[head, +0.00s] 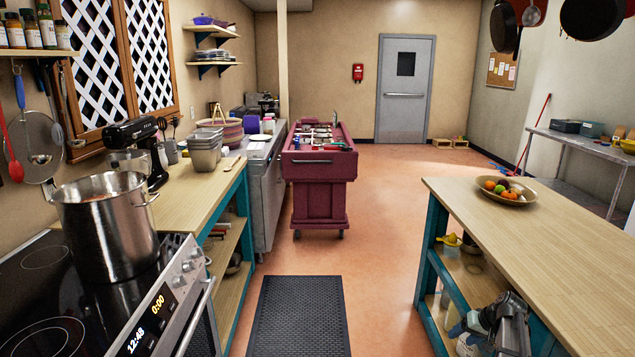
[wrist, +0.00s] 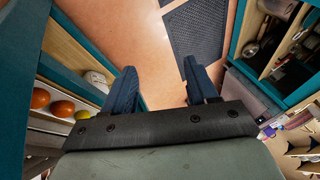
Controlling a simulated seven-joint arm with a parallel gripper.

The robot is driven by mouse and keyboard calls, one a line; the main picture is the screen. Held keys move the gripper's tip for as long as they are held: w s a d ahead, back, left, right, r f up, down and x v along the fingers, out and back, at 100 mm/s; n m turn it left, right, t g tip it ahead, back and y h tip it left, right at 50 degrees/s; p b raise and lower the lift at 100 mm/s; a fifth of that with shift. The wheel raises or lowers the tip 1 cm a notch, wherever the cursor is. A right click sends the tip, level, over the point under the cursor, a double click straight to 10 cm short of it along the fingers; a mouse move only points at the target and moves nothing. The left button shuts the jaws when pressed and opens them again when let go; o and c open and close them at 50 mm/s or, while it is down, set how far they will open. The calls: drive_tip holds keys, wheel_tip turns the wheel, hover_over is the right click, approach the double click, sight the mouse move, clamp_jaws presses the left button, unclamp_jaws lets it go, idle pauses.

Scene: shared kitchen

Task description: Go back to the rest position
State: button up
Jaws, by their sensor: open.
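My gripper (wrist: 160,86) shows in the wrist view as two dark blue fingers standing apart. Nothing is between them, and the orange floor shows behind. In the head view, a grey and black part of my arm shows at the bottom right, in front of the island's open shelves.
The wooden-topped island (head: 560,235) is at the right, with a fruit bowl (head: 508,198) on it. A stove with a steel pot (head: 108,232) is at the left. A dark mat (head: 298,315) lies in the aisle. A red cart (head: 319,180) stands beyond; floor right of it is clear.

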drive_tip(key=s+a+f+g, duration=0.6)
drive_tip(key=s+a+f, duration=1.35)
drive_tip(key=f, duration=0.35)
drive_tip(key=s+a+f+g+h, duration=0.1)
drive_tip(key=s+a+f, duration=0.2)
drive_tip(key=s, duration=0.6)
drive_tip(key=s+a+f+n+g+h, duration=0.1)
drive_tip(key=s+a+f+g, duration=0.1)
drive_tip(key=s, duration=0.8)
drive_tip(key=s+a+f+n+g+h, duration=0.1)
drive_tip(key=s+a+f, duration=0.3)
drive_tip(key=s, duration=0.5)
drive_tip(key=shift+s+f+g+h, duration=0.15)
drive_tip(key=shift+s+g+h, duration=0.25)
drive_tip(key=shift+g, duration=0.2)
